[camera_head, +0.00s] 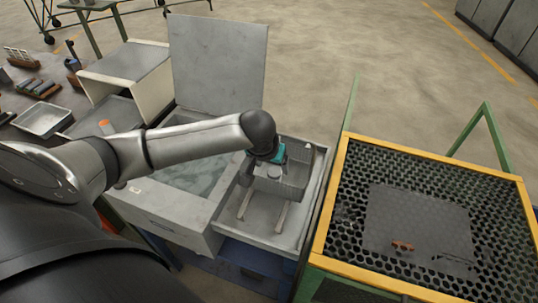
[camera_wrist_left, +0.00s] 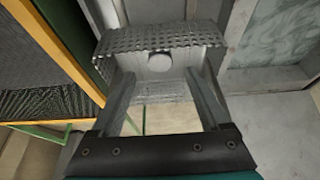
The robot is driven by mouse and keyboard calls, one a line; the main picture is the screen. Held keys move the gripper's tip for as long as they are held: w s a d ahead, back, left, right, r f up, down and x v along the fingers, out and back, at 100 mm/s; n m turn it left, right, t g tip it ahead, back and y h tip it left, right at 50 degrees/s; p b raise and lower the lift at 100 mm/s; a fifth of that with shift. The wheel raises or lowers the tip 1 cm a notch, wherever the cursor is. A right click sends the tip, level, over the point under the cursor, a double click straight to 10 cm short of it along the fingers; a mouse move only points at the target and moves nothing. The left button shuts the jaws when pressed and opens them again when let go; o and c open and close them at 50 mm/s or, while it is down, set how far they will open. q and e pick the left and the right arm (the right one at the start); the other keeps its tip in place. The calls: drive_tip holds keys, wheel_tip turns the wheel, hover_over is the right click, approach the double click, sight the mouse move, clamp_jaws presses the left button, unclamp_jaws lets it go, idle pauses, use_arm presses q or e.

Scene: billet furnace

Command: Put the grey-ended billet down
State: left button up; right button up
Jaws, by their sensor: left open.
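My left gripper (camera_head: 268,172) is over a grey tray (camera_head: 228,223) beside the water tank (camera_head: 190,175). In the left wrist view the gripper (camera_wrist_left: 160,78) is open, its two fingers apart. A round grey end (camera_wrist_left: 159,62) shows between the fingertips, at a grey mesh basket (camera_wrist_left: 160,38). I cannot tell whether this end belongs to the billet or to the basket. No contact with the fingers is clear. The basket (camera_head: 290,184) sits in the tray, partly hidden by my gripper. My right gripper is not in view.
A yellow-framed mesh table (camera_head: 340,190) stands to the right, with a grey plate (camera_head: 415,215) and a small brown piece (camera_head: 403,246) on it. A raised lid (camera_head: 218,65) stands behind the tank. A metal pan (camera_head: 42,120) and a rack (camera_head: 38,88) lie at the left.

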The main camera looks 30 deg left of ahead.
use_arm(q)
drive_tip(key=shift+p+v, duration=0.3)
drive_tip(key=shift+v, duration=2.15)
